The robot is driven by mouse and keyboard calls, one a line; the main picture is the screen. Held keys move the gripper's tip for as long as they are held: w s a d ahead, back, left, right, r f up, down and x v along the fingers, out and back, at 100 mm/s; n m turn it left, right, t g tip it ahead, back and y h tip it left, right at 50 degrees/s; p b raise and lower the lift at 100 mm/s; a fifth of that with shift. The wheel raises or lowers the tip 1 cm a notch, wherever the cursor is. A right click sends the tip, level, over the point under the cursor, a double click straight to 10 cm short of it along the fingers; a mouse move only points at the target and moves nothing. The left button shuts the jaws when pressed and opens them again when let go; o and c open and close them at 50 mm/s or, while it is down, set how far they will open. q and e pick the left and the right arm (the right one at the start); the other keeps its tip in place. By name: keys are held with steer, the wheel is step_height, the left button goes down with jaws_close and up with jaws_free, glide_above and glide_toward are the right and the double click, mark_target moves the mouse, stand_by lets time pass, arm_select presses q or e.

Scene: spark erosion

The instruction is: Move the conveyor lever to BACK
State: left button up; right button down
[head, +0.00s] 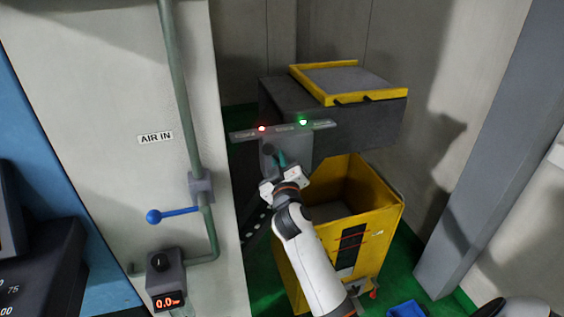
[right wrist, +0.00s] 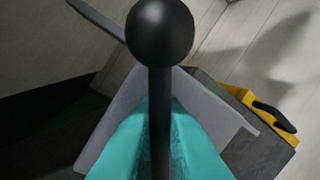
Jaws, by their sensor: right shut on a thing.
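The conveyor lever, a dark rod with a round black knob (right wrist: 160,32), stands large in the middle of the right wrist view. Its shaft (right wrist: 160,110) runs down between the teal fingers of my right gripper (right wrist: 160,140), which are shut on it below the knob. In the head view my right gripper (head: 281,170) is at the grey lever box (head: 298,150), and the lever is small there. Above the box a label strip (head: 283,129) carries a red light (head: 262,128) and a green light (head: 303,122); its lettering is too small to read. My left gripper is out of view.
A yellow bin (head: 376,215) stands below and right of the box. A dark conveyor housing (head: 365,122) with a yellow-framed top (head: 394,95) is behind. At left are a wall panel (head: 110,80), a blue-handled valve (head: 180,212) and a gauge. A blue tray (head: 407,310) lies at the bottom.

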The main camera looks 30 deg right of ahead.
steer(key=shift+a, duration=0.1)
stand_by(0.3)
steer(key=c, duration=1.6)
jaws_free()
steer(key=shift+o, duration=0.2)
steer(key=shift+f, duration=0.1)
steer(key=b+v, duration=0.3)
steer(key=v, duration=0.9)
